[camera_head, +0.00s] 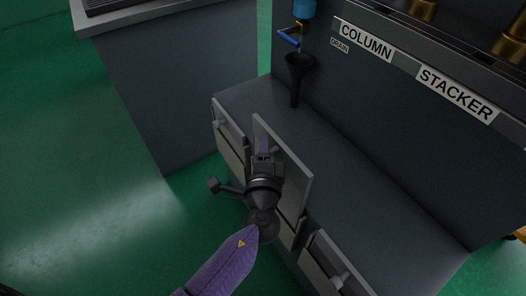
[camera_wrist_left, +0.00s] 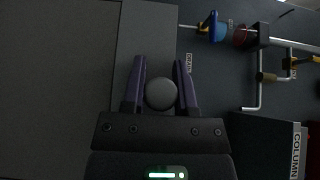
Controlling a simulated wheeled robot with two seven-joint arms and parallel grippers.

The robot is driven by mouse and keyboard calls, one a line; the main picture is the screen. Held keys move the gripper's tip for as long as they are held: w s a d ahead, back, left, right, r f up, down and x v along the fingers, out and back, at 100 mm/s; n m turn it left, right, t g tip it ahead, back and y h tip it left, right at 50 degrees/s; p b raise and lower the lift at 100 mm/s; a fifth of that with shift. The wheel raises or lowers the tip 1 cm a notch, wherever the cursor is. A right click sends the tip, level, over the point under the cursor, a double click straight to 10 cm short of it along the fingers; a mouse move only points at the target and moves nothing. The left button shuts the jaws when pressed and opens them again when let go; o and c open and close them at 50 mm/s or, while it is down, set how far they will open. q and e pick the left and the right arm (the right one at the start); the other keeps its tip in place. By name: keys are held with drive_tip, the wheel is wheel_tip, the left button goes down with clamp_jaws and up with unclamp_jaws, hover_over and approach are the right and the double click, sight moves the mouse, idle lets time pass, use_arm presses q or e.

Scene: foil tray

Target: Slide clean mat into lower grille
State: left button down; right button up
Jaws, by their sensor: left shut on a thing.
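My left gripper (camera_head: 263,150) is at a grey upright panel (camera_head: 290,165) on the front of the column stacker's low cabinet. In the left wrist view its two purple fingers (camera_wrist_left: 160,78) are shut on a round grey knob (camera_wrist_left: 161,95), one finger on each side. The gripper and arm hide part of the panel. The panel stands out from the cabinet front, beside a similar panel (camera_head: 229,130) to its left and another with a knob (camera_head: 320,270) to its lower right. I cannot identify a clean mat or tell which panel is the lower grille. My right gripper is out of view.
The cabinet's flat top (camera_head: 350,180) is clear. A black funnel (camera_head: 298,68) hangs below a blue-handled valve (camera_head: 289,39) near the drain label. A grey bench (camera_head: 170,85) stands at the left. Green floor (camera_head: 60,150) is open at the left.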

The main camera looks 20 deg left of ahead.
use_arm(q)
wheel_tip(320, 180, up, 12)
drive_tip(key=p, duration=0.9)
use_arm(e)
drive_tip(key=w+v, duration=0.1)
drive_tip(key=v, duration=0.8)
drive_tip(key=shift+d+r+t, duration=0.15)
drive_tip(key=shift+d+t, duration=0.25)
use_arm(q)
drive_tip(key=shift+f, duration=0.1)
drive_tip(key=s+a+p, duration=0.1)
drive_tip(key=s+a, duration=0.5)
drive_tip(key=s, duration=0.2)
drive_tip(key=shift+p, duration=0.3)
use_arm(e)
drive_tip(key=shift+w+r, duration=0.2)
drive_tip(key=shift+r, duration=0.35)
